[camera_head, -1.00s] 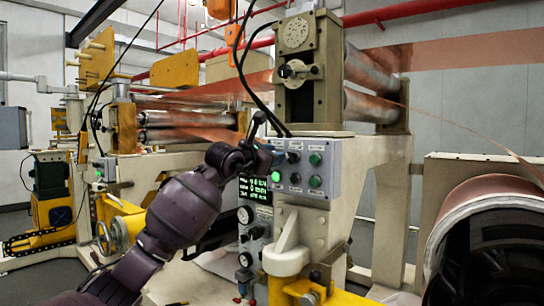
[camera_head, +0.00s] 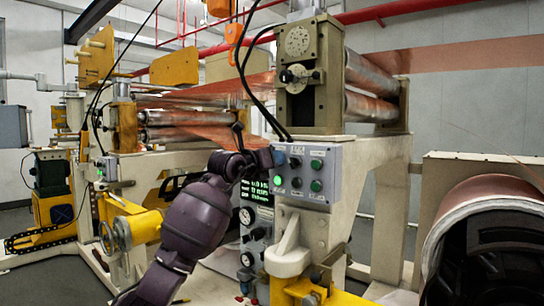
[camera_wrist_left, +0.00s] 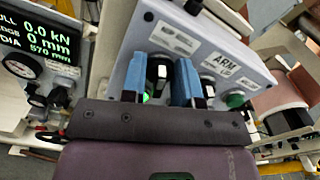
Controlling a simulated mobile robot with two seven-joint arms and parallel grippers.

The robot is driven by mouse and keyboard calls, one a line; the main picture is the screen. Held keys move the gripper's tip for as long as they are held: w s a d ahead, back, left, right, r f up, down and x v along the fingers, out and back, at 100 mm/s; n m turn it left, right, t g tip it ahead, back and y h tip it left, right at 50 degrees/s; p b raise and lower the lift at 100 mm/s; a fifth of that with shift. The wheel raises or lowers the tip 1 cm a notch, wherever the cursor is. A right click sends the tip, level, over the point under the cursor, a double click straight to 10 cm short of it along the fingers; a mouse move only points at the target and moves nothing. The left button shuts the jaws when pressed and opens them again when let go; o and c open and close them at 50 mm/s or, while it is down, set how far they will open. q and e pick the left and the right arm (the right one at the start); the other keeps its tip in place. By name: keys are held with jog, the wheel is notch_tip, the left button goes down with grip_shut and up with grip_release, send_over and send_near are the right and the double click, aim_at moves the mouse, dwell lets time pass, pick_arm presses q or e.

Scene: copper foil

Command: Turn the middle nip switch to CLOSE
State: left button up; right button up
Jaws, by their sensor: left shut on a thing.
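The grey control panel (camera_head: 306,199) on the cream machine post carries black switches, green buttons and one lit green lamp (camera_head: 277,180). My left gripper (camera_head: 277,158) is at the panel's upper left, above the lit lamp. In the left wrist view its two blue fingers (camera_wrist_left: 159,82) stand on either side of a black switch knob (camera_wrist_left: 158,68) and are shut on it. Another black switch (camera_head: 295,162) shows free to its right. The switch labels are too small to read, and the fingers partly hide the held knob's pointer. My right gripper is not in view.
A dark display (camera_head: 256,190) with green readings and gauges sits left of the panel. Black cables (camera_head: 246,75) hang above it. A yellow-and-white bracket (camera_head: 287,262) juts out below, and a large copper roll (camera_head: 485,200) stands at the right.

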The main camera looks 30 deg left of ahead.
pick_arm(q)
jog(key=shift+r+n+p, duration=0.15)
jog(key=shift+n+p, duration=0.15)
jog(key=shift+n, duration=0.3)
jog(key=shift+n+p, duration=0.3)
jog(key=shift+n, duration=0.3)
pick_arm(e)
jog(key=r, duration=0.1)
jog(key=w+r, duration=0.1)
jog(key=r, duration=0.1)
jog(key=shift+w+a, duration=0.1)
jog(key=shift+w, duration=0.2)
pick_arm(q)
jog(key=o, duration=0.5)
jog(key=shift+o, duration=0.3)
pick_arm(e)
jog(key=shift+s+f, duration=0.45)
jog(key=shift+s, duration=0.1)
pick_arm(q)
jog(key=shift+s, duration=0.1)
